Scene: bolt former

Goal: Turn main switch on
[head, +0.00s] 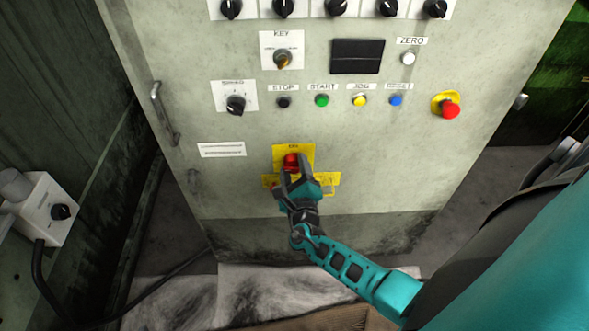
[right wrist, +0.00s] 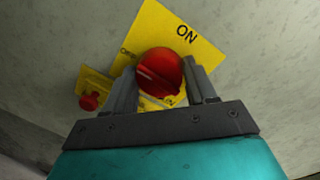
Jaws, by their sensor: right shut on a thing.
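The main switch is a red rotary knob (head: 291,160) on a yellow plate (head: 307,152), low on the front of the grey-green cabinet. In the right wrist view, the red knob (right wrist: 160,75) sits between the two fingers, and the yellow plate (right wrist: 205,45) reads "ON" near its top. My right gripper (head: 293,172) is at the knob and shut on it; it also shows in the right wrist view (right wrist: 165,88). The fingers hide the lower part of the knob and plate. My left gripper is not in view.
The cabinet (head: 230,190) also carries a red emergency button (head: 450,110), a row of coloured buttons, a key switch (head: 282,58) and a handle (head: 165,112). A small red part (right wrist: 90,101) sticks out beside the plate. A grey box (head: 40,208) stands at left.

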